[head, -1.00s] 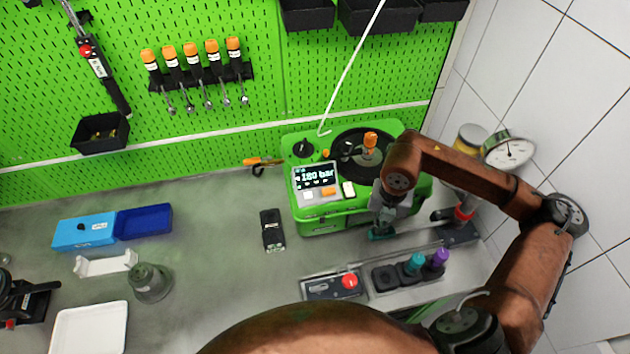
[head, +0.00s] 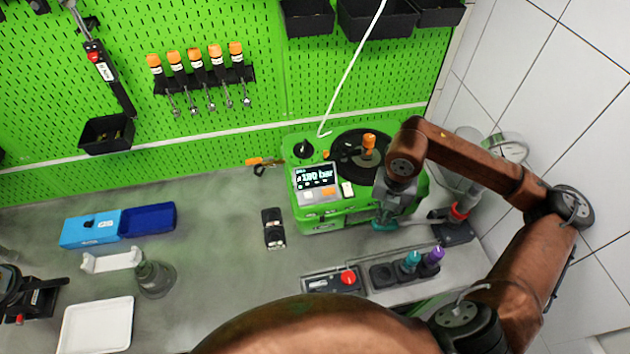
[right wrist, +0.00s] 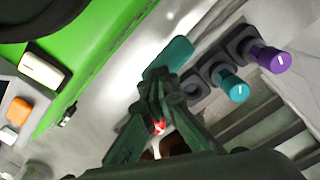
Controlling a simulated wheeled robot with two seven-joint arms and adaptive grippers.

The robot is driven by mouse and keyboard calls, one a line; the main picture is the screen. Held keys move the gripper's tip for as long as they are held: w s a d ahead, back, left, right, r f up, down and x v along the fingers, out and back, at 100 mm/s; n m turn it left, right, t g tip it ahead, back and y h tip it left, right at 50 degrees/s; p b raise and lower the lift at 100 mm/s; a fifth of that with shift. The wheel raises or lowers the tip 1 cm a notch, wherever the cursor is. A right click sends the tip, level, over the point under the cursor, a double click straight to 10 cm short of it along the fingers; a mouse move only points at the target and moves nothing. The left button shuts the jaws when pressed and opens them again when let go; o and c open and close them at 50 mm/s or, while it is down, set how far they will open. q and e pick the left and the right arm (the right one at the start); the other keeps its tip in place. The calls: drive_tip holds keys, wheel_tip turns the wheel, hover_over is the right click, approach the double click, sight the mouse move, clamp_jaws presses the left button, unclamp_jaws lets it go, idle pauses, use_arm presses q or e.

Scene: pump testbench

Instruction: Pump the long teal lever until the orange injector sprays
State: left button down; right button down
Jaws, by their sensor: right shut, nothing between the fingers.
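The long lever's teal grip (head: 384,224) lies in front of the green tester; it also shows in the right wrist view (right wrist: 172,57). The lever's grey bar runs right to the pump with a red collar (head: 459,211). My right gripper (head: 390,214) is shut and empty, with its fingertips at the teal grip in the right wrist view (right wrist: 157,88); I cannot tell whether they touch it. The orange injector (head: 369,142) stands upright on the tester's dark round top. I see no spray at it. My left gripper is not in view.
The green tester (head: 312,214) has a display reading about 180 bar. A teal knob (head: 412,260) and a purple knob (head: 433,256) stand in front of the lever. A red button box (head: 347,277) is beside them.

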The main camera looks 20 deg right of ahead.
drive_tip(key=shift+r+p, duration=1.65)
drive_tip(key=shift+r, duration=1.4)
drive_tip(key=shift+f, duration=0.1)
